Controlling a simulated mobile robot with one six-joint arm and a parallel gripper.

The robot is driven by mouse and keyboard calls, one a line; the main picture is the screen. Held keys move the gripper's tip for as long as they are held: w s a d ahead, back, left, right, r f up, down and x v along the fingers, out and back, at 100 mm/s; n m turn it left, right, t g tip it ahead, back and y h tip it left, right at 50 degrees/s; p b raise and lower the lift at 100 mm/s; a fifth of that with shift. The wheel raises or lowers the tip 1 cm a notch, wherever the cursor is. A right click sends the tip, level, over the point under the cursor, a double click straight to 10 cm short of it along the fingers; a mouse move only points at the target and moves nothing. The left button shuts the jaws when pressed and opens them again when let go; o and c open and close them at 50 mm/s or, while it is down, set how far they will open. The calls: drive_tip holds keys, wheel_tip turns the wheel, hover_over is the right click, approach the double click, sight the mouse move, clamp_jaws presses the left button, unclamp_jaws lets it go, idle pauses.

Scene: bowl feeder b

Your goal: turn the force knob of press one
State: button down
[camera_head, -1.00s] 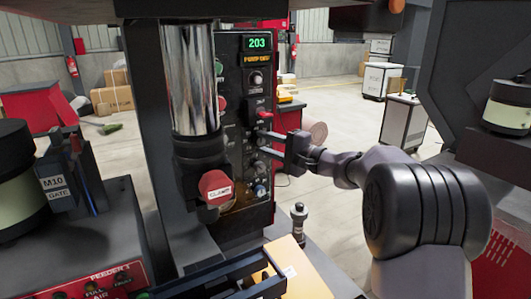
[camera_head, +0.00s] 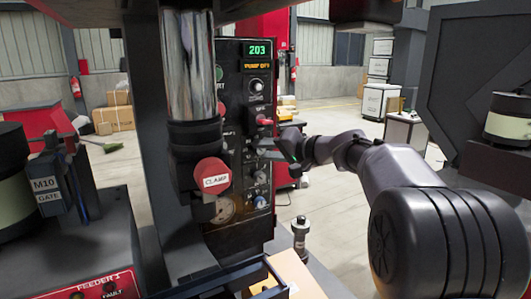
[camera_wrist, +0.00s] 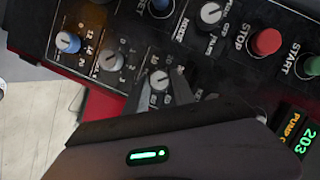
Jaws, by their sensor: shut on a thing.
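Press one's black control panel (camera_head: 233,115) faces me, with a green display (camera_head: 257,50) reading 203 and an amber line that looks like "PUMP OFF". My gripper (camera_head: 275,153) reaches the panel from the right. In the wrist view, the tips of my gripper (camera_wrist: 159,84) are around a small grey knob (camera_wrist: 159,79), one finger on each side, shut on it. Numbers of a scale, such as 60, show beside this knob. Its name label is hidden or unreadable, so I cannot confirm it is the force knob.
Next to it are another grey knob (camera_wrist: 110,61), a blue knob (camera_wrist: 68,42), a red stop button (camera_wrist: 265,42) and a green start button (camera_wrist: 311,66). A red clamp button (camera_head: 211,173) and a shiny cylinder (camera_head: 190,70) stand left of my gripper.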

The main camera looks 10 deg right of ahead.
idle(0.3)
drive_tip(key=c, duration=1.1)
unclamp_jaws()
drive_tip(key=shift+o, duration=0.2)
drive_tip(key=p+v, duration=0.3)
drive_tip(key=v, duration=1.4)
drive_tip(key=shift+s, duration=0.25)
